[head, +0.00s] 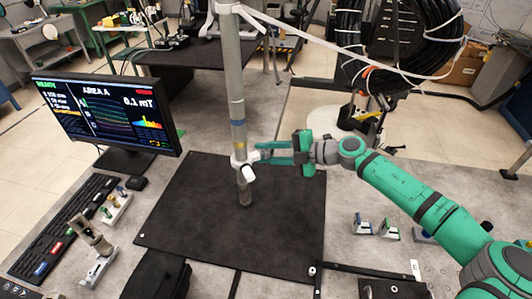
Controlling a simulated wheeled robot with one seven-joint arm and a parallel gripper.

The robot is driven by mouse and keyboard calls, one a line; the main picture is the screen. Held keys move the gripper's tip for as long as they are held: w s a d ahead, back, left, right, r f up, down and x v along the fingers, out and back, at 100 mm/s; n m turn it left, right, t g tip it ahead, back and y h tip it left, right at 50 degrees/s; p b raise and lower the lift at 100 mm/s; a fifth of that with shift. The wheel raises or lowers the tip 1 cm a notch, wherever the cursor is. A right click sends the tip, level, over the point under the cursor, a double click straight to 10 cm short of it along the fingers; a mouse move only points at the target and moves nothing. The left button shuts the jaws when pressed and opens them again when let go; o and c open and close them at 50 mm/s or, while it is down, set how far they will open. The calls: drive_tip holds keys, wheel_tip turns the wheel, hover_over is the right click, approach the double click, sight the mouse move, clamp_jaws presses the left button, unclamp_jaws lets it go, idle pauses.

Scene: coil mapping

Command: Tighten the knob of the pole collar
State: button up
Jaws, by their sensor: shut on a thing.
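A grey vertical pole (236,95) stands over the black mat (185,225), with coloured bands partway down. Near its lower part a whitish collar (238,163) sits around the pole, with a pale handle-like piece (249,173) in front. My green gripper (264,154) reaches in from the right at the collar's height. Its fingers are shut on the knob (255,156) at the collar's right side; the fingers hide much of the knob.
A monitor (105,110) and a black keyboard (65,230) stand at the left, beside small fixtures (115,205). A large coil (410,45) is at the back right. The mat around the pole is mostly clear.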

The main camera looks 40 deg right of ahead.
drive_tip(key=m+g, duration=0.3)
drive_tip(key=g, duration=0.1)
drive_tip(key=shift+g, duration=0.3)
drive_tip(key=m+g, duration=0.1)
drive_tip(key=g, duration=0.1)
drive_tip(key=shift+m+g, duration=0.3)
drive_tip(key=shift+g, duration=0.1)
drive_tip(key=shift+m+g+y, duration=0.4)
drive_tip(key=shift+m+g, duration=0.3)
drive_tip(key=shift+g, duration=0.6)
drive_tip(key=shift+f, duration=0.1)
drive_tip(key=o, duration=1.1)
drive_tip(key=shift+c, duration=0.2)
drive_tip(key=v, duration=1.1)
drive_tip(key=shift+w+a, duration=0.1)
